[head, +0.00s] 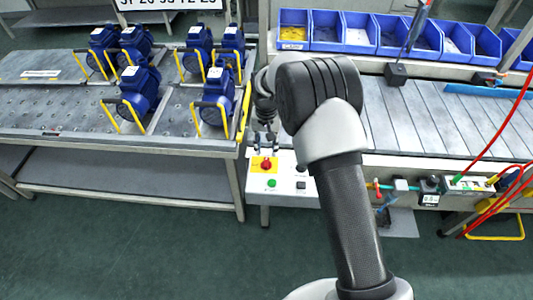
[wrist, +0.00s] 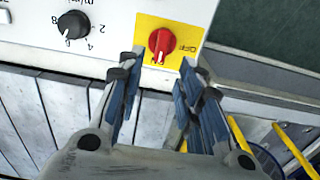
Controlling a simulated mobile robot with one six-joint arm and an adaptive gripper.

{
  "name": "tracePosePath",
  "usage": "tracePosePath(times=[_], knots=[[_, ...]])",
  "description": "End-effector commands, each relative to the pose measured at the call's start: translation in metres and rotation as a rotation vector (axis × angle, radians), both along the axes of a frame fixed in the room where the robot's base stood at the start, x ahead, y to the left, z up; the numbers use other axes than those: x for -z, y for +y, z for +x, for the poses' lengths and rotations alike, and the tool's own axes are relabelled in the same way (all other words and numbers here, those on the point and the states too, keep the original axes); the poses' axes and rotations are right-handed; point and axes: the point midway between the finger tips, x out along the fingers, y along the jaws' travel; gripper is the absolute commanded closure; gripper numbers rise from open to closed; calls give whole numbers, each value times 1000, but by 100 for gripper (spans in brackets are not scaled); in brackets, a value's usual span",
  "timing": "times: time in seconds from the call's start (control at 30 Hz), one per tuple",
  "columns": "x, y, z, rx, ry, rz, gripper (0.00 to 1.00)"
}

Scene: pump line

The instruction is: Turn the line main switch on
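The line main switch is a red rotary knob (wrist: 160,45) on a yellow plate (wrist: 180,29) set in a white control panel (wrist: 110,12). The word OFF is printed at the plate's right in the wrist view. The knob's grip ridge runs roughly up and down there; which mark it points to is unclear. The knob also shows in the head view (head: 266,164). My gripper (wrist: 160,68) is open and empty, its two fingertips on either side of the knob's near side and apart from it.
A black numbered dial (wrist: 73,25) sits left of the switch in the wrist view. A green button (head: 272,183) is below it in the head view. Blue motors (head: 139,88) stand on the left table; a slatted conveyor (head: 440,120) lies right.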

Motion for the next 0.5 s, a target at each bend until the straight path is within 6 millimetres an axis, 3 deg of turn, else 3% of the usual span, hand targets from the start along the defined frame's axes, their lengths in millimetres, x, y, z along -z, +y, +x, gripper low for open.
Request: tracePosePath(times=[0.2, 0.5], knots=[[-42, 0, 0, 0, -2, 1, 67], [-60, 0, 0, 0, 1, 0, 67]])
